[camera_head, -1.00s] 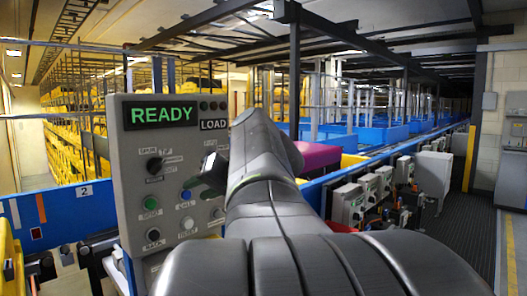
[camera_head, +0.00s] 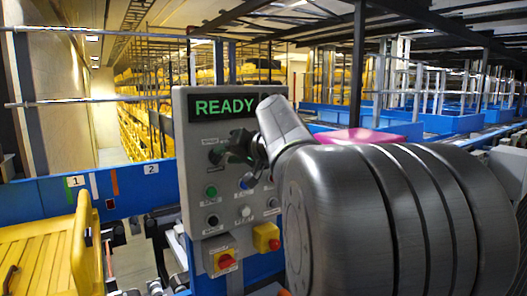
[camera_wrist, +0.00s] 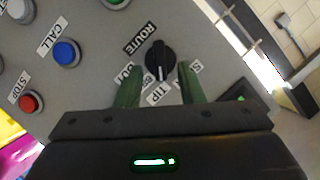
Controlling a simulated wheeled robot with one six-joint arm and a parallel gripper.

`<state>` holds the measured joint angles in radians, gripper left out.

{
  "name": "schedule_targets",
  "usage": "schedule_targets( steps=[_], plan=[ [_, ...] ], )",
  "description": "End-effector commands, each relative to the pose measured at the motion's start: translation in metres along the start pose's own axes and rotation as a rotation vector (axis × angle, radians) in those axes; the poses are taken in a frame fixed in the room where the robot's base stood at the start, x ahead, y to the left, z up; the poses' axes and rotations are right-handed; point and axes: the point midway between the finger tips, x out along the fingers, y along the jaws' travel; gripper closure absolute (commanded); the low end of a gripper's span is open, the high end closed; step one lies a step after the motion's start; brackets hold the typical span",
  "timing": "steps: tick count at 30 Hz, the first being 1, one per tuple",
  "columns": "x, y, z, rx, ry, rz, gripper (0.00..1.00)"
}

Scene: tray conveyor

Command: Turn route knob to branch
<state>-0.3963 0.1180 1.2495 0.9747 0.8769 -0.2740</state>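The grey control panel (camera_head: 184,125) stands left of centre in the head view. The black route knob (camera_wrist: 160,58) is near the middle of the wrist view, beside its ROUTE label. Its white mark points down in the picture, towards the TIP label. It also shows in the head view (camera_head: 216,155), at the panel's upper left, beside my gripper (camera_head: 236,151). In the wrist view my gripper (camera_wrist: 159,68) is open, with one finger on each side of the knob and a visible gap on both sides. The fingers partly cover the other position labels.
A blue CALL button (camera_wrist: 66,53) and a red button (camera_wrist: 30,102) sit near the knob. The panel screen (camera_head: 224,107) reads READY. Below the panel is a yellow box with a red knob (camera_head: 267,238). A yellow tray (camera_head: 40,255) is at lower left.

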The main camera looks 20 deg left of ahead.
Motion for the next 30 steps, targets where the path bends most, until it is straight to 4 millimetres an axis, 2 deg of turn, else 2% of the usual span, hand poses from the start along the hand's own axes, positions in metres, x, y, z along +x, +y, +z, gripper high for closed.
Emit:
schedule_targets(
  steps=[6, 15, 20, 21, 30],
  plan=[
    [0.018, 0.0, 0.0, 0.0, 0.0, 0.0, 0.65],
    [0.019, 0.0, 0.0, 0.0, 0.001, 0.0, 0.65],
    [0.019, 0.0, 0.0, 0.0, 0.001, 0.0, 0.97],
    [0.019, 0.0, 0.0, 0.0, 0.001, 0.0, 1.0],
    [0.019, 0.001, 0.0, 0.022, 0.002, -0.009, 1.0]
  ],
)
